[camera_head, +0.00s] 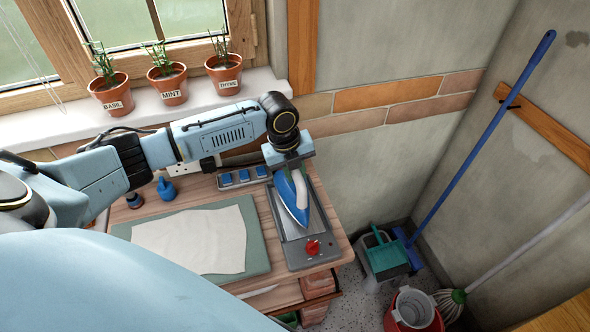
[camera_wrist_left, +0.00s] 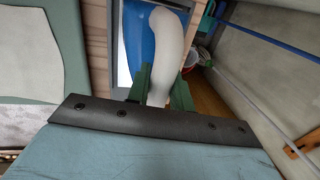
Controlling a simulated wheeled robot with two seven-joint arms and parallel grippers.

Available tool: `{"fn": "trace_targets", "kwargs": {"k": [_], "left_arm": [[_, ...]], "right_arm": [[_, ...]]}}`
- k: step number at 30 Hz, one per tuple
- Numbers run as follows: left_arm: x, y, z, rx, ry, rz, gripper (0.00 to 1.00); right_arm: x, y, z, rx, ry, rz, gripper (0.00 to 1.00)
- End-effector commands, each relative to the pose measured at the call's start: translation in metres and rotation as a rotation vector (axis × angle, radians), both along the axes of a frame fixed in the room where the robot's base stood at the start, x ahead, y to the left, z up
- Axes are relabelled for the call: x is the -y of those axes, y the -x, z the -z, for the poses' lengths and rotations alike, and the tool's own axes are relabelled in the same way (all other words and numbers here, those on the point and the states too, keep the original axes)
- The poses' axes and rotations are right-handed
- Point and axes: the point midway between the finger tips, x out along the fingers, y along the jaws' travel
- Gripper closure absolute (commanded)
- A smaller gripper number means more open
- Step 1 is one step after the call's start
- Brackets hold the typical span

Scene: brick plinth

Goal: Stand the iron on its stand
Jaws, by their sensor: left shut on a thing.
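A blue iron (camera_head: 288,199) with a white handle is at the grey metal stand (camera_head: 329,250) on the right side of the wooden table. Its pointed tip is toward the front of the stand; I cannot tell whether its sole touches the stand. My left gripper (camera_head: 295,170) comes down from above at the back of the iron and is shut on its white handle. In the left wrist view, the green fingers (camera_wrist_left: 160,85) sit on both sides of the handle (camera_wrist_left: 160,50), with the blue body (camera_wrist_left: 138,40) beyond. My right gripper is not in view.
A green mat (camera_head: 258,240) with a white cloth (camera_head: 190,240) lies left of the stand. A power strip (camera_head: 243,177) and a blue bottle (camera_head: 166,189) are behind it. Potted herbs (camera_head: 168,84) stand on the sill. A dustpan (camera_head: 385,255), red bucket (camera_head: 412,312) and broom (camera_head: 480,140) are right, beyond the table edge.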

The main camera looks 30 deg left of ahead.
Motion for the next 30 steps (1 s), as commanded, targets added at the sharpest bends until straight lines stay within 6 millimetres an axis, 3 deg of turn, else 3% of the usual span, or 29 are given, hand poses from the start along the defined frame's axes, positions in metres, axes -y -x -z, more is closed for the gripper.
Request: {"fn": "trace_targets", "kwargs": {"k": [30], "left_arm": [[0.0, -0.002, 0.01, 0.005, 0.002, 0.0, 1.0]], "right_arm": [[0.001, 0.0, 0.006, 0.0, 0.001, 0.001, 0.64]]}}
